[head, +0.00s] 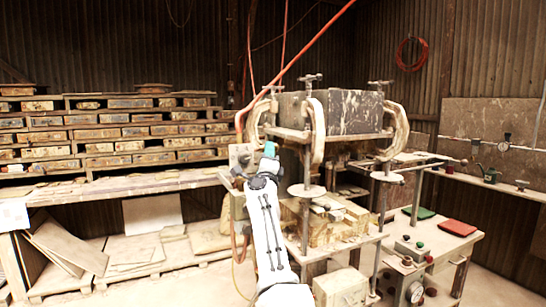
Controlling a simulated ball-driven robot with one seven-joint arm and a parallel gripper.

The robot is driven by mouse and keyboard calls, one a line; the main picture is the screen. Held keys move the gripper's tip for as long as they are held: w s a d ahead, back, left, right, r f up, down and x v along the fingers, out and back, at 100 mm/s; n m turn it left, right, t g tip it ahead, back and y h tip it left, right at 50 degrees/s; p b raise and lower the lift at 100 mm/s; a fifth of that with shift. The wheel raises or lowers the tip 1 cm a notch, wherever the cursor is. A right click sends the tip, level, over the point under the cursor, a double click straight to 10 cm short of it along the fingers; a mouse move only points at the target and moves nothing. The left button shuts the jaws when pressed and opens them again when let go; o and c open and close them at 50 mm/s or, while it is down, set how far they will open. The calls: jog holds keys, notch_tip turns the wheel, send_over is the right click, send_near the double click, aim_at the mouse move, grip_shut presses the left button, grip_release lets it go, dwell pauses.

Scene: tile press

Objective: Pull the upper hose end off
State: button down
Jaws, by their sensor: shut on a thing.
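An orange-red hose (296,60) comes down from the upper right to the left side of the press. My arm reaches up from the bottom centre to this box. My gripper (247,158) is at the box, small and partly hidden by my own wrist. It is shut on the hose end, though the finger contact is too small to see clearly. I cannot tell whether the hose end is still seated in its fitting.
The press (345,112) with large pale clamps (313,130) stands just right of my arm. Shelves of wooden trays (110,130) are at the left. A bench (440,238) with red and green pads and a control box (412,248) stands at the right.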

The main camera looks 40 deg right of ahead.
jog(key=c, duration=1.2)
grip_release()
jog(key=shift+w+a+r, duration=0.15)
jog(key=shift+w+a, duration=0.2)
jog(key=shift+a, duration=0.15)
jog(key=shift+o, duration=0.2)
jog(key=v, duration=1)
jog(key=shift+s+f+p, duration=0.3)
jog(key=shift+s, duration=0.15)
jog(key=shift+d, duration=0.1)
